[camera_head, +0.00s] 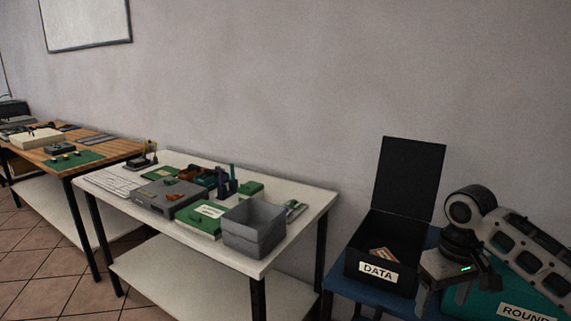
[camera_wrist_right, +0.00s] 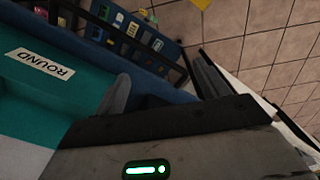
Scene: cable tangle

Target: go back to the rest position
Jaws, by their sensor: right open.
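My right gripper (camera_head: 458,292) hangs in front of the wall at the right, its fingers pointing down and apart, with nothing seen between them. It is just right of the open black box labelled DATA (camera_head: 377,273) and in front of the teal box labelled ROUND (camera_head: 495,302). In the right wrist view the gripper's housing with a green light fills the bottom, and one grey finger (camera_wrist_right: 116,95) shows beside the teal ROUND box (camera_wrist_right: 55,105). My left gripper is not in view.
The DATA box, lid (camera_head: 410,180) upright and a small card inside, stands on a blue table (camera_head: 342,277). A white table (camera_head: 310,215) to its left holds grey bins (camera_head: 254,228), green boxes and a keyboard. A wooden table (camera_head: 110,150) stands further left. Tiled floor shows at lower left.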

